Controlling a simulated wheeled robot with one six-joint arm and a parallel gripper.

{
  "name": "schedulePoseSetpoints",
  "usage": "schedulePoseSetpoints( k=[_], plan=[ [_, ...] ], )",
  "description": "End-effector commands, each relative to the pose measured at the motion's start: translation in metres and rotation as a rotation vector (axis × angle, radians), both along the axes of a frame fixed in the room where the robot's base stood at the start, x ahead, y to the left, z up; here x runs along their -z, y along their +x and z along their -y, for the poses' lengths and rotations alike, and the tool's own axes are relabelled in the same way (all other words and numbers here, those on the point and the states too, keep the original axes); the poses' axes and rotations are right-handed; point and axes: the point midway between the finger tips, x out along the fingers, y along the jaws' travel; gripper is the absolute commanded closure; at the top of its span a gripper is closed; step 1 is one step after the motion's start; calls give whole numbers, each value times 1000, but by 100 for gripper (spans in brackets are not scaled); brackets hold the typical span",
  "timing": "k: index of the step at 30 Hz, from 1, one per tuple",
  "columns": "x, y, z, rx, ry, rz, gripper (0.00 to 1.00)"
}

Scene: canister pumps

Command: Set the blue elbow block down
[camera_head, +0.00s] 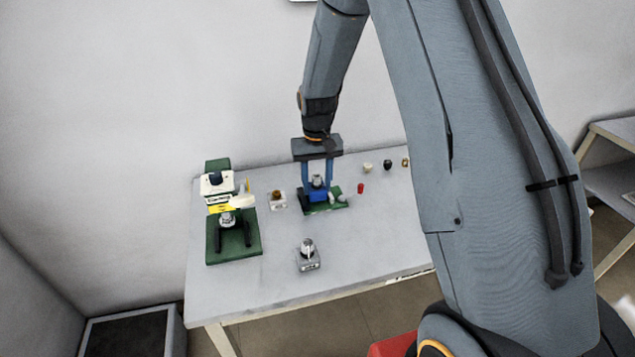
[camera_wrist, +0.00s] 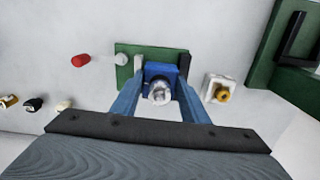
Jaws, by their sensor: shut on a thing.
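The blue elbow block (camera_head: 318,194) with a silver round fitting on it is between the blue fingers of my gripper (camera_head: 319,187). In the wrist view the blue elbow block (camera_wrist: 161,71) sits between the two fingertips of my gripper (camera_wrist: 161,82), which are shut on it. It is over a small green plate (camera_head: 338,202), which also shows in the wrist view (camera_wrist: 125,72). I cannot tell whether the block touches the plate. The fingers hide the block's sides.
Left on the grey table (camera_head: 270,287) stands a green-based pump assembly (camera_head: 222,258). A white block with a brass fitting (camera_head: 278,201) is just left of my gripper. A grey block with a silver fitting (camera_head: 308,260) stands in front. A red cylinder (camera_head: 361,188) and several small caps lie right.

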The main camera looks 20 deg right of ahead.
Motion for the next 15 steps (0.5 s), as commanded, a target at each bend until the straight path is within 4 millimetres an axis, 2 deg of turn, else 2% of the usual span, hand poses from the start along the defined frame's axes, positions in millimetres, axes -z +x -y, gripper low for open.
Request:
schedulePoseSetpoints(
  k=[9,10,13,15],
  plan=[
    [6,0,0,0,0,0,86],
    [6,0,0,0,0,0,56],
    [6,0,0,0,0,0,40],
    [6,0,0,0,0,0,40]
  ],
)
